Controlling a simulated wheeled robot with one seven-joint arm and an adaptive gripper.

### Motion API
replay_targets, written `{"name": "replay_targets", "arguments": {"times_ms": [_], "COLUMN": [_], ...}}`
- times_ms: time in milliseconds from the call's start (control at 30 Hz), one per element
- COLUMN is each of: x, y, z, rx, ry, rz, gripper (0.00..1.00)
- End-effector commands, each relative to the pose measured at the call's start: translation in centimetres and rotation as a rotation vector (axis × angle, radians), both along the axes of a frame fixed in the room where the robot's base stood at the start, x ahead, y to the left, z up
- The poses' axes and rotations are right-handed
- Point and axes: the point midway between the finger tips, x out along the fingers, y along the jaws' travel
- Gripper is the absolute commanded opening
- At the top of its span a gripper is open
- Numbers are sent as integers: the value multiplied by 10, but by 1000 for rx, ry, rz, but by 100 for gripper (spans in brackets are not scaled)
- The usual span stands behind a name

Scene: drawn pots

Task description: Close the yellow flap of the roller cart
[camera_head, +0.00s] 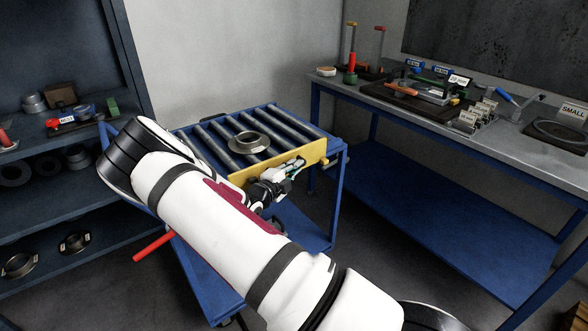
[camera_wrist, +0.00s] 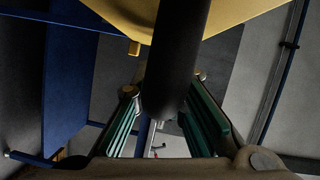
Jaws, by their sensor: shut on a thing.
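The roller cart (camera_head: 337,190) has a blue frame, and its yellow flap (camera_head: 308,159) stands roughly upright along the near edge of the rollers. My gripper (camera_head: 294,167) is at the outer face of the flap, partly hidden by my arm. In the wrist view, the yellow flap (camera_wrist: 235,14) fills the top, and a dark round bar (camera_wrist: 176,60) runs down from it between the green-padded fingers of my gripper (camera_wrist: 166,88). The fingers are shut on this bar, but the exact contact is hard to see.
A metal ring part (camera_head: 249,142) lies on the rollers (camera_head: 283,122). A blue workbench (camera_head: 455,185) with tools stands at the right. A shelf (camera_head: 60,205) with rings stands at the left, and a red bar (camera_head: 153,247) sticks out near the cart.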

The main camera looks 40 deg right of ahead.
Motion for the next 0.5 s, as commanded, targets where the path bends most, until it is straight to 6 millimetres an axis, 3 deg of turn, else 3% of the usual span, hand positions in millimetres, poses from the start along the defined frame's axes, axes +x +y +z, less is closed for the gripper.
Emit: {"name": "replay_targets", "arguments": {"times_ms": [33, 100, 133, 500], "x": [2, 2, 2, -1], "y": [0, 0, 0, 5], "z": [2, 2, 2, 1], "rx": [-3, -3, -3, 0], "ry": [-4, -4, -4, -1], "rz": [3, 3, 3, 2], "gripper": [15, 31, 33, 33]}}
